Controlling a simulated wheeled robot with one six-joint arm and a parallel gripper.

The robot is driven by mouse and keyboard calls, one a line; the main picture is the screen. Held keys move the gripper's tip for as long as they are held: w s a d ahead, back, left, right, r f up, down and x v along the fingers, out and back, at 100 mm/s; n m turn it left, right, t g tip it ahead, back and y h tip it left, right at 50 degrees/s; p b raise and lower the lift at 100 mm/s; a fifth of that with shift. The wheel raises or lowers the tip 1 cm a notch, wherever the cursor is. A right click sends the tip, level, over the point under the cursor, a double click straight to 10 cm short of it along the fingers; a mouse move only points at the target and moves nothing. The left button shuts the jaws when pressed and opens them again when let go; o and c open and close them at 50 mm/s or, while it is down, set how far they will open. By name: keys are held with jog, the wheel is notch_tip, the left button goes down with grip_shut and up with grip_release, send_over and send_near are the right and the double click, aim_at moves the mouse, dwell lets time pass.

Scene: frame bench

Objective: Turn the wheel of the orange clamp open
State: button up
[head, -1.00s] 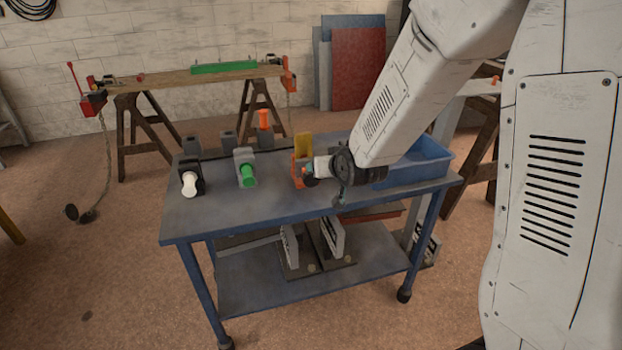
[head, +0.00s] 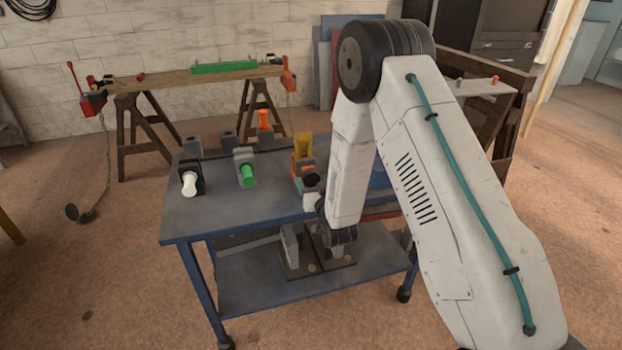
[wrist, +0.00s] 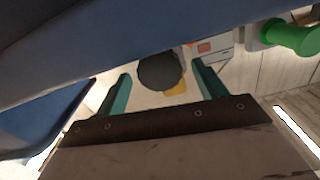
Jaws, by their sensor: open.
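The orange clamp (head: 297,165) stands on the blue bench with a yellow piece (head: 304,145) at its top. A dark round wheel (head: 312,180) shows at its front. In the wrist view the dark wheel (wrist: 159,72) appears between the teal fingers of my gripper (wrist: 161,70), with a bit of yellow behind it. My gripper is open, one finger on each side of the wheel. I see no clear contact. In the head view my gripper is in front of the clamp, its fingers mostly hidden.
A clamp with a green handle (head: 248,175) stands left of the orange one, and one with a white handle (head: 189,184) further left. The bench's front left is clear.

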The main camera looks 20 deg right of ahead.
jog(key=shift+w, duration=1.4)
jog(key=c, duration=1)
jog(key=shift+o, duration=0.2)
jog(key=shift+n, duration=1.6)
jog(key=o, duration=1)
jog(key=shift+c, duration=0.2)
jog(key=s, duration=0.7)
jog(key=shift+s, duration=0.4)
